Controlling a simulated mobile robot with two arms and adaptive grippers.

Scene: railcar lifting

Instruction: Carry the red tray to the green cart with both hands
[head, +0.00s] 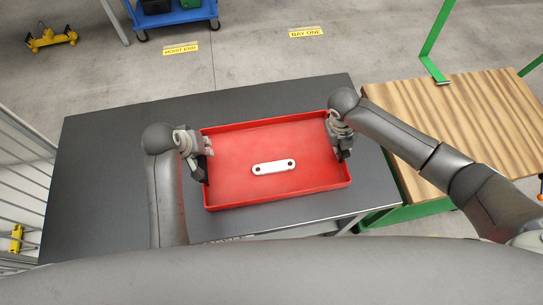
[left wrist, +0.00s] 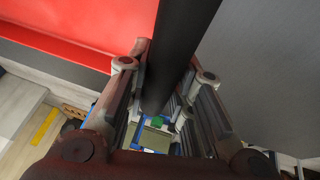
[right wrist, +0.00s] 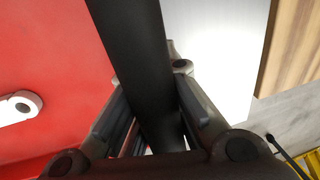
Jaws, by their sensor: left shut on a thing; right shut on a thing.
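The red tray (head: 230,190) is over the front right part of the dark table; I cannot tell whether it touches the top. A white link plate with two holes (head: 262,169) lies in it, partly showing in the right wrist view (right wrist: 14,108). My left gripper (head: 203,172) is shut on the tray's left black handle, a dark bar between its fingers (left wrist: 172,60). My right gripper (head: 343,150) is shut on the right black handle, a dark bar in its wrist view (right wrist: 135,50). The green cart (head: 470,115) with a striped wooden top stands at the right.
The dark table (head: 100,180) is bare to the left of the tray. The cart's wooden top looks clear, with green posts (head: 435,35) at its far side. A blue cart (head: 180,16) and yellow equipment (head: 50,38) stand on the floor behind. A wire fence is at left.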

